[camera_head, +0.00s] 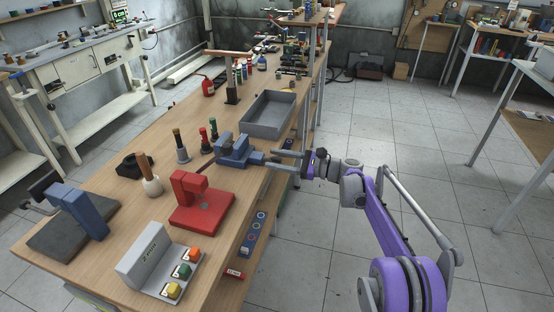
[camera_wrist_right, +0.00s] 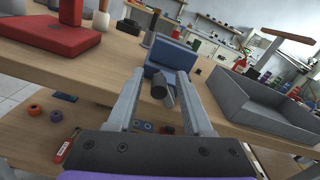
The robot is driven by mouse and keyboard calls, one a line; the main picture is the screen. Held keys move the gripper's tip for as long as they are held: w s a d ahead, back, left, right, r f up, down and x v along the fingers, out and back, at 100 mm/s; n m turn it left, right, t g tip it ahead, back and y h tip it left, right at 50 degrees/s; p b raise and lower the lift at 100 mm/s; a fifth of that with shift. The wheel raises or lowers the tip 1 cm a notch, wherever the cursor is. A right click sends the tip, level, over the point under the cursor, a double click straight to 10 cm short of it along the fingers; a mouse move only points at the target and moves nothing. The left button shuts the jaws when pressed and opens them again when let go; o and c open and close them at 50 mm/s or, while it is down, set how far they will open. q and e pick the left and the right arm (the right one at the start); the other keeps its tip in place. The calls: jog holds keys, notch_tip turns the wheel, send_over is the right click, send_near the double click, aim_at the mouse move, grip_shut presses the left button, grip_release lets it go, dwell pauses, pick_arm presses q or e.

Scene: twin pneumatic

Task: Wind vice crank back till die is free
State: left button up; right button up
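The blue vice (camera_head: 234,150) stands at the right edge of the wooden bench, and its blue body also shows in the right wrist view (camera_wrist_right: 170,55). Its crank points out over the edge; the dark crank end (camera_wrist_right: 159,88) shows in the wrist view. My right gripper (camera_head: 276,161) reaches in from the right at the crank. In the wrist view its two fingers (camera_wrist_right: 161,84) stand apart on either side of the crank end, with gaps visible. I cannot make out a die in the vice jaws. My left gripper is out of view.
A grey tray (camera_head: 268,124) stands behind the vice. A red stand (camera_head: 201,208) and a button box (camera_head: 158,262) are nearer. Several coloured-topped tools, such as a green-topped one (camera_head: 205,143), stand left of the vice. The floor right of the bench is clear.

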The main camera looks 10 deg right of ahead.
jog(key=p+v, duration=0.1)
jog(key=v, duration=1)
jog(key=shift+a, duration=0.1)
